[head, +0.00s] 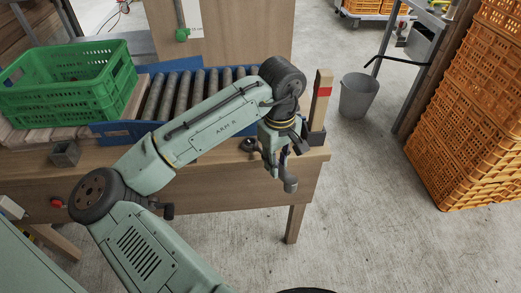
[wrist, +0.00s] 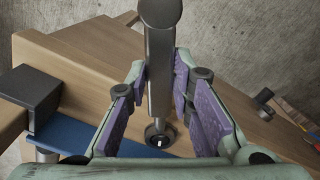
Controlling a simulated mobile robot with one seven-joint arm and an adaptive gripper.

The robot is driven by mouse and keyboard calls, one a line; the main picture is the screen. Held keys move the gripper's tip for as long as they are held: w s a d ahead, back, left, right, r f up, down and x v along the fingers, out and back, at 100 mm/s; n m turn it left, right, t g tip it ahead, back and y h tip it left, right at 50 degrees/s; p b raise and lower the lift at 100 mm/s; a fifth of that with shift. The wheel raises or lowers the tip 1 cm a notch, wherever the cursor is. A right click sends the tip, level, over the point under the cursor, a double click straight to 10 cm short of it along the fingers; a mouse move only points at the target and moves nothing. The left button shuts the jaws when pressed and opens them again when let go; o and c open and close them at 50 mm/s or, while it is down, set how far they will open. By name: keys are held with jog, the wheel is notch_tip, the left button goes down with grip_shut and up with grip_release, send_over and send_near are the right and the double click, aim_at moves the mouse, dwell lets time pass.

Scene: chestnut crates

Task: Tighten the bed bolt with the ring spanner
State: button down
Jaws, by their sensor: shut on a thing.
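My gripper (head: 275,165) is at the right front corner of the wooden bench. Its purple-padded fingers (wrist: 160,112) are shut on the grey ring spanner (wrist: 160,75), between its two ends. In the head view one end of the spanner (head: 290,185) hangs out past the bench's front edge. The ring end (wrist: 158,132) lies beyond the fingers in the wrist view, low over the bench. A small pale spot shows inside the ring; I cannot tell whether the bed bolt is in it. In the head view a dark round part (head: 248,145) shows left of my gripper at bench height.
A blue-framed roller bed (head: 180,95) runs along the bench (head: 220,180). A green crate (head: 110,105) stands at its left. A post with a red band (head: 323,95) rises right of my gripper. A grey bin (head: 358,97) and orange crates (head: 470,125) stand right; floor between is clear.

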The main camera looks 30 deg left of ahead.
jog(key=shift+s+a+m, duration=0.7)
jog(key=shift+s+m, duration=0.35)
jog(key=shift+m, duration=0.05)
jog(key=shift+s+a+r+m+p, duration=0.15)
jog(key=shift+s+r+m+p, duration=0.1)
jog(key=shift+r+p, duration=0.4)
jog(key=shift+s+a+r+m+p, duration=0.1)
jog(key=shift+a+r+m+p, duration=0.1)
jog(key=shift+r+p, duration=0.4)
jog(key=shift+s+a+r+m+p, duration=0.15)
jog(key=shift+s+r+m+p, duration=0.1)
jog(key=shift+r+p, duration=0.4)
jog(key=shift+f, duration=0.1)
notch_tip(320, 180, up, 4)
jog(key=p, duration=0.4)
